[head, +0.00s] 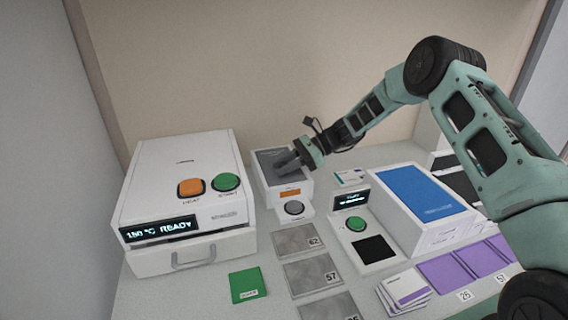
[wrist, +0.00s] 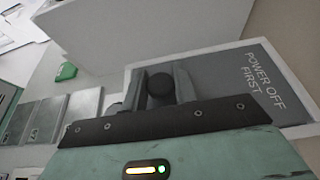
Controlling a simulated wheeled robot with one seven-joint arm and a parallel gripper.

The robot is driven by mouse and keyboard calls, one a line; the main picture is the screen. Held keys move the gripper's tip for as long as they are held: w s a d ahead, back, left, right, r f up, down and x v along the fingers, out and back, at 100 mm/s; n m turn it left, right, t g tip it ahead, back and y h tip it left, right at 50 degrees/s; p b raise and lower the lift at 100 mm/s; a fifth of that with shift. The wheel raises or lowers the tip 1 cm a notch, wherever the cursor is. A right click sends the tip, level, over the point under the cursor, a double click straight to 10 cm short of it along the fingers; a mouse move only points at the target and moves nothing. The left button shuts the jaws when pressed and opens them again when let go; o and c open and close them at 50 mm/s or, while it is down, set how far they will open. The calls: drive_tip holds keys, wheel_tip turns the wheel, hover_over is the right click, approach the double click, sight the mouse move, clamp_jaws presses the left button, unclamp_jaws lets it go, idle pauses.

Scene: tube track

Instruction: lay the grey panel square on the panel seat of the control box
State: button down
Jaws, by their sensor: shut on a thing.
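The grey panel (head: 268,156) lies at the top of the white control box (head: 268,197), behind the box's orange label and grey button. In the wrist view the panel (wrist: 232,72) bears the words "POWER OFF FIRST", and a white rim (wrist: 225,50) runs along its far and right sides, looking roughly parallel to it. My gripper (head: 287,163) is over the panel. In the wrist view its fingers (wrist: 160,86) are shut on the panel's round dark knob. The near edge of the panel is hidden by my gripper, so I cannot tell whether it lies fully flat in the seat.
A white heater unit (head: 180,180) reading "150 °C READY" stands left of the control box. A blue-topped white box (head: 420,192) stands to the right. Grey plates (head: 310,272), a green card (head: 247,285) and purple squares (head: 445,272) lie in front.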

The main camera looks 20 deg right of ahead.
drive_tip(key=shift+f, duration=0.1)
drive_tip(key=c, duration=1.1)
unclamp_jaws()
